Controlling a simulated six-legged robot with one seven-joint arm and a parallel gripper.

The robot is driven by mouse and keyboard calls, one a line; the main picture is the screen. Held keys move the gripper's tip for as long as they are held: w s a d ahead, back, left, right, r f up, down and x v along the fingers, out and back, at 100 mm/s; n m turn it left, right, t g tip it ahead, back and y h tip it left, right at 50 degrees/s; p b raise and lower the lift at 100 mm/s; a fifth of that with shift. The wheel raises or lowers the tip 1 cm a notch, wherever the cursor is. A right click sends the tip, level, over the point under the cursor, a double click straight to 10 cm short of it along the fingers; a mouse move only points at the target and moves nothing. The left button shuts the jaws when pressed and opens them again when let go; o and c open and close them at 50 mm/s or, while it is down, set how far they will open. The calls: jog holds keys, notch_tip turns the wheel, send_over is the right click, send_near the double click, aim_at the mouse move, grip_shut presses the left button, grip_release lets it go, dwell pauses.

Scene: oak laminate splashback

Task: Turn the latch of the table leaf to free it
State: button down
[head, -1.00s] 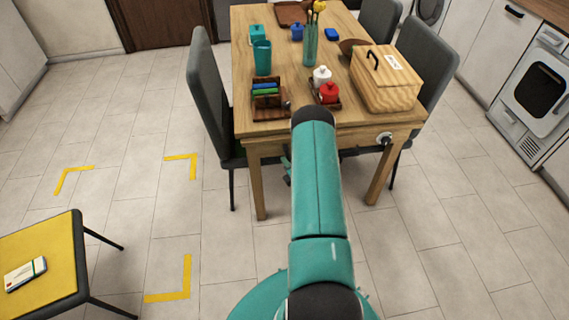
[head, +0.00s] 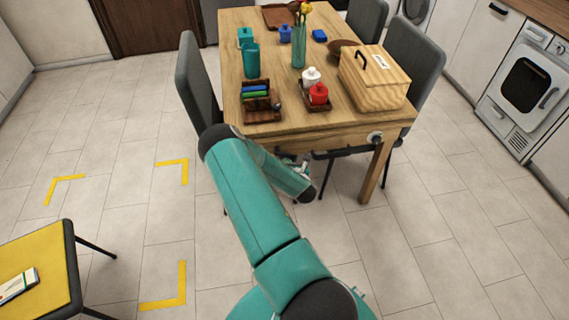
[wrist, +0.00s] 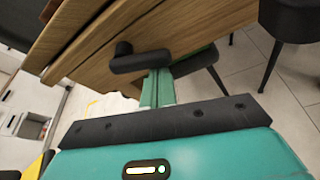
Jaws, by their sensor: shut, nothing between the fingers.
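A wooden box (head: 374,82), a red jar (head: 318,94), a small rack (head: 262,104) and a teal cup (head: 251,61) stand on the table. Grey chairs (head: 198,82) flank it. A yellow-topped stool (head: 40,265) stands front left. The floor before the table is clear.

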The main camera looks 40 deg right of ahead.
jog(key=shift+s+d+r+n+g, duration=0.1)
jog(key=shift+r+n+g, duration=0.1)
jog(key=shift+n+g, duration=0.15)
jog(key=shift+w+a+r, duration=0.3)
jog(key=shift+w+a, duration=0.15)
jog(key=shift+a, duration=0.15)
jog(key=shift+f, duration=0.1)
notch_tip(320, 180, down, 4)
jog(key=a+v, duration=0.1)
jog(key=v, duration=0.9)
jog(key=shift+w, duration=0.25)
